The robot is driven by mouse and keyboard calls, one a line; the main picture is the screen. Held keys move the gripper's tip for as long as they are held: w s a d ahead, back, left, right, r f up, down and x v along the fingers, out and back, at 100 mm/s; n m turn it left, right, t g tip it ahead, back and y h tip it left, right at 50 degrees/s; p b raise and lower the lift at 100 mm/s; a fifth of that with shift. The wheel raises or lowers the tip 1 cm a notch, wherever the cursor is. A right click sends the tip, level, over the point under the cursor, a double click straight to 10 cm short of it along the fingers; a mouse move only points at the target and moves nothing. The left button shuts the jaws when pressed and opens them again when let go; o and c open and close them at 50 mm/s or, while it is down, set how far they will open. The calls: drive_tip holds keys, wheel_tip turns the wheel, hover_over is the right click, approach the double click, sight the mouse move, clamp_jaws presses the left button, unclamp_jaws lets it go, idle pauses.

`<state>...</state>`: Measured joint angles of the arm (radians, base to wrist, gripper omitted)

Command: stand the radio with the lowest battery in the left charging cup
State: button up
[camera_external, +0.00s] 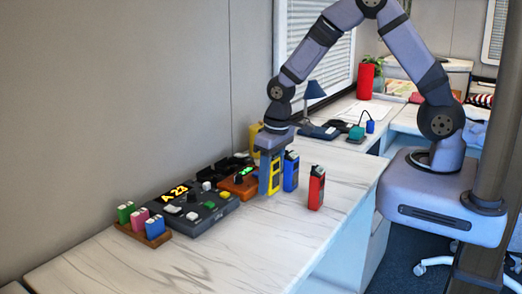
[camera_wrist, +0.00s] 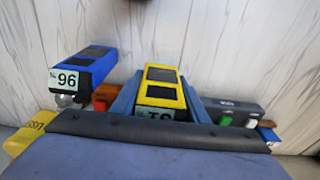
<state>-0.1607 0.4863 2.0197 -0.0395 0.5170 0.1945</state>
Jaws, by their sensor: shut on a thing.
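My gripper (camera_external: 271,172) points down and is shut on a yellow radio (camera_external: 275,178), which is upright beside the orange-brown charger (camera_external: 238,188). I cannot tell whether its bottom touches the table. In the wrist view the yellow radio (camera_wrist: 162,75) sits between the blue fingers, its number label partly hidden. A blue radio (camera_external: 291,173) stands just right of it; its label reads 96 in the wrist view (camera_wrist: 92,58). A red radio (camera_external: 316,188) stands further right. The charger's cups are mostly hidden by my gripper, and the left cup cannot be made out.
A dark console (camera_external: 200,211) with knobs and a yellow display reading "A 23" lies left of the charger. A wooden rack (camera_external: 146,232) holds green, pink and blue blocks at the far left. A yellow object (camera_external: 255,135) is behind my gripper. The front table is clear.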

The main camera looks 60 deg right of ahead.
wheel_tip(320, 180, up, 6)
drive_tip(key=shift+r, duration=0.1)
drive_tip(key=shift+w+r, duration=0.1)
drive_tip(key=shift+w, duration=0.1)
drive_tip(key=w, duration=0.3)
drive_tip(key=w+p, duration=0.1)
drive_tip(key=w, duration=0.3)
drive_tip(key=w+r+p, duration=0.1)
drive_tip(key=w, duration=0.3)
drive_tip(key=shift+a+r, duration=0.1)
drive_tip(key=shift+a, duration=0.3)
drive_tip(key=w+f+p, duration=0.2)
drive_tip(key=w+p, duration=0.2)
drive_tip(key=w, duration=0.6)
drive_tip(key=shift+w+d+f+p, duration=0.2)
drive_tip(key=shift+w+f+p, duration=0.05)
drive_tip(key=shift+w+p, duration=0.1)
drive_tip(key=shift+f, duration=0.25)
